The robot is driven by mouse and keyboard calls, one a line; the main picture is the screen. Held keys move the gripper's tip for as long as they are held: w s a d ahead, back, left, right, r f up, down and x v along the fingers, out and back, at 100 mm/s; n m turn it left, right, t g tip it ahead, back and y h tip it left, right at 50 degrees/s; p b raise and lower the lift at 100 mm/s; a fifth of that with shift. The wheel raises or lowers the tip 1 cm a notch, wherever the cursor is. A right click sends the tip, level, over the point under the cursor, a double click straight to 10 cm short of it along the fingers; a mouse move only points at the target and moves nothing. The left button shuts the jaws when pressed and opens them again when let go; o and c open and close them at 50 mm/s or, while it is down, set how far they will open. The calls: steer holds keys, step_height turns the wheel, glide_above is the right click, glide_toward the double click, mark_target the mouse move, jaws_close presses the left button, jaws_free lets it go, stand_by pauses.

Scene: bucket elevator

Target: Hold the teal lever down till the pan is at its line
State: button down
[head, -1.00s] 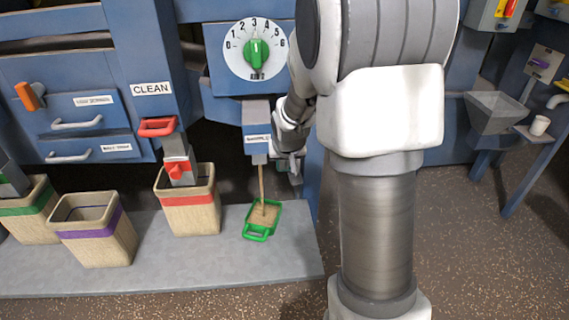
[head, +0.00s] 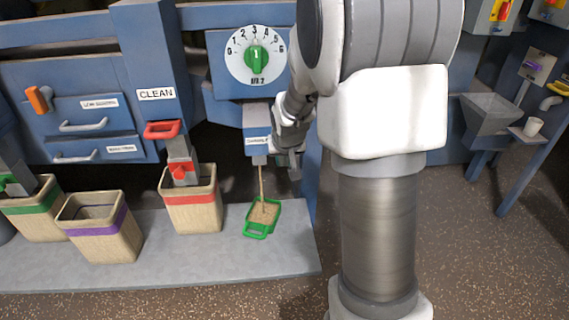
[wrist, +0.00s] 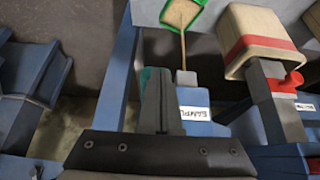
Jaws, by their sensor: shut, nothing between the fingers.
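The green pan (head: 262,218) sits on the grey ledge under the blue sample spout (head: 256,120). A thin tan stream falls from the spout into it, and tan grain covers much of its floor. The pan (wrist: 200,3) also shows at the top of the wrist view. I cannot make out its line. The teal lever (wrist: 149,76) shows as a small patch beside my finger, left of the spout; the rest is hidden. My gripper (wrist: 161,85) is shut and empty, against or very near the lever. In the head view my gripper (head: 294,168) is right of the spout.
A red-banded bin (head: 192,212) stands left of the pan, under a spout with a red handle (head: 162,130). Purple-banded (head: 100,230) and green-banded (head: 36,212) bins stand farther left. A blue post (wrist: 118,70) is close beside my gripper. A dial (head: 256,55) is above.

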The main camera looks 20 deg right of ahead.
steer(key=s+a+r+p, duration=0.1)
steer(key=s+a+r, duration=0.1)
steer(key=s, duration=0.7)
steer(key=shift+a+r, duration=0.2)
steer(key=shift+a, duration=0.1)
steer(key=shift+s+r, duration=0.1)
steer(key=s+a+r+n+y, duration=0.15)
steer(key=s+a+r, duration=0.25)
steer(key=s+r, duration=0.4)
steer(key=s+a+r+n, duration=0.2)
steer(key=s+a+r, duration=0.25)
steer(key=s, duration=0.55)
step_height(320, 180, up, 22)
steer(key=p, duration=2.1)
steer(key=shift+s+d, duration=0.2)
